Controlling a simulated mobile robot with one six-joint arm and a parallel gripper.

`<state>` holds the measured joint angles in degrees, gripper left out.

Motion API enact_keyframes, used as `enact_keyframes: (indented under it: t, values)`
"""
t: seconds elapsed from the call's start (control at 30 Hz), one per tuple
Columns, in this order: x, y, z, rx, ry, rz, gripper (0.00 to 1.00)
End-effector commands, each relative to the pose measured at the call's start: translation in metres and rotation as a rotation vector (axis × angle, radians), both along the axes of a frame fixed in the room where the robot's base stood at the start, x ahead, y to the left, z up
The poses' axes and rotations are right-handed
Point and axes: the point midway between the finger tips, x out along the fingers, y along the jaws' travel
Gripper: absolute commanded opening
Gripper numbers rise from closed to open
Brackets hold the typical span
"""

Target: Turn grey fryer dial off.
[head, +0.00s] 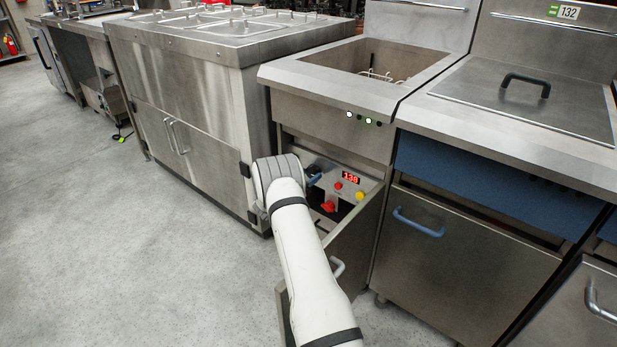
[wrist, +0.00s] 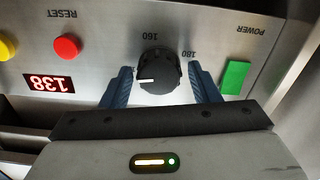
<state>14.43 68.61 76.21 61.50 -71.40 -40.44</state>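The grey fryer (head: 330,119) stands mid-picture in the head view, its lower door (head: 352,240) open on a control panel. In the wrist view, which shows the panel upside down, the black dial (wrist: 160,72) has a white pointer aimed left in the picture; "160" and "180" are printed around it. My gripper (wrist: 162,84) is open, one blue finger on each side of the dial, with a gap visible on both sides. In the head view my arm hides the dial and most of my gripper; a blue finger (head: 314,180) shows.
The panel has a red display (wrist: 49,84) reading 138, a red reset button (wrist: 67,46), a yellow button (wrist: 7,46) and a green power switch (wrist: 235,77). A blue-fronted fryer (head: 470,190) stands right, a steel counter (head: 190,95) left. The floor (head: 110,230) at left is clear.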

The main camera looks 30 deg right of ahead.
Motion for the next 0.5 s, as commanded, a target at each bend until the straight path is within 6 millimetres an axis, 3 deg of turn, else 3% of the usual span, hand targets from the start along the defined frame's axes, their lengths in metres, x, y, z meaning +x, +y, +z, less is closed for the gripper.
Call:
enact_keyframes:
  t: [0.43, 0.5]
  values:
    - [0.0007, 0.0012, 0.0001, 0.000, 0.000, 0.002, 0.19]
    - [0.0008, -0.0027, 0.0005, -0.001, 0.000, 0.002, 0.18]
